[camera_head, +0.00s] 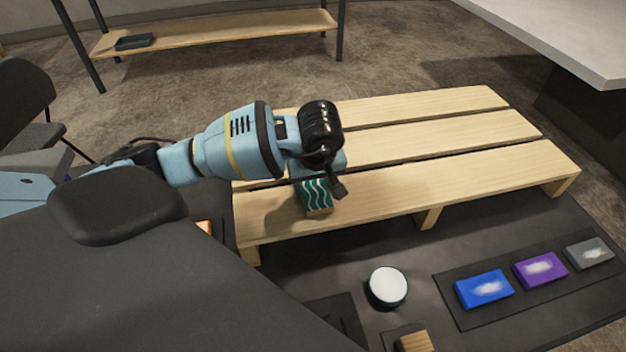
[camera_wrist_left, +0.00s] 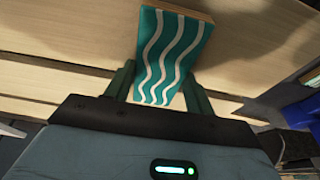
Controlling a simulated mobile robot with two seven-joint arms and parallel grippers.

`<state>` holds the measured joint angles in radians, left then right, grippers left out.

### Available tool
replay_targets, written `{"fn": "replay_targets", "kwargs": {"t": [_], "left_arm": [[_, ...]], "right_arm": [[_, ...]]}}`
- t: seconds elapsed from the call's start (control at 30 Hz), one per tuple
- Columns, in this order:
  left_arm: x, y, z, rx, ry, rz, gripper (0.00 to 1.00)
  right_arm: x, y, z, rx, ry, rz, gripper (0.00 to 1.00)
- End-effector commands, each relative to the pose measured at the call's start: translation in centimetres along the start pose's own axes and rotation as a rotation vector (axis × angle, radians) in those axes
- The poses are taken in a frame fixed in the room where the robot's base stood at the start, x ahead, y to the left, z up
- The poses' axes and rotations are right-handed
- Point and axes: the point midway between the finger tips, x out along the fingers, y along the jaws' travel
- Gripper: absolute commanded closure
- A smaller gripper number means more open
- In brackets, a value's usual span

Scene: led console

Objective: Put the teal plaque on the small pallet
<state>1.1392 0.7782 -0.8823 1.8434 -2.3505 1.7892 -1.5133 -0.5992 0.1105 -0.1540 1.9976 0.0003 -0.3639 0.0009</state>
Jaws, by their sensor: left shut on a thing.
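The teal plaque (camera_head: 316,194) has white wavy lines and a wooden edge. It is held between the fingers of my left gripper (camera_head: 318,180), over the front left part of the small pallet (camera_head: 415,183). The pallet is made of pale wooden slats with dark gaps. In the left wrist view the plaque (camera_wrist_left: 171,55) sits between both fingers of the left gripper (camera_wrist_left: 160,88), with the pallet slats (camera_wrist_left: 70,40) behind it. I cannot tell whether the plaque touches the slats. The right gripper does not show.
On the dark surface in front of the pallet are a white-topped round object (camera_head: 388,285) and a dark tray (camera_head: 470,308) with blue (camera_head: 484,289), purple (camera_head: 540,270) and grey (camera_head: 590,253) blocks. A pale counter (camera_head: 560,35) stands at the upper right. The pallet's right part is clear.

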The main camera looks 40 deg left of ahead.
Motion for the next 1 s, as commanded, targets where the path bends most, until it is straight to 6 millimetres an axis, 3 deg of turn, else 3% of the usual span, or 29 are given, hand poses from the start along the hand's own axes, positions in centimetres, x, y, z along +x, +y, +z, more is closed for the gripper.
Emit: {"fn": "replay_targets", "kwargs": {"t": [0.13,0.17,0.3,0.67,0.77,1.0], "left_arm": [[0.4,0.0,0.1,0.000,0.000,-0.002,0.71],[0.4,0.0,0.1,0.000,0.000,-0.001,0.42],[0.3,0.0,0.1,0.000,0.000,-0.001,0.24],[-0.2,0.0,-0.1,-0.001,0.000,0.001,0.24],[-1.2,0.0,-0.1,-0.001,0.001,0.002,0.24],[-5.9,0.1,-0.1,0.000,0.003,0.004,0.24]], "right_arm": [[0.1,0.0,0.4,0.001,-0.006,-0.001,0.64],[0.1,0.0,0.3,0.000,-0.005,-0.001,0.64],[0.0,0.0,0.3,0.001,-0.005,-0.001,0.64],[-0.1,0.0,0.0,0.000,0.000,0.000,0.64],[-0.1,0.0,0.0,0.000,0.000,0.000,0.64],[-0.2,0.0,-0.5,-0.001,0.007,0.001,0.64]]}}
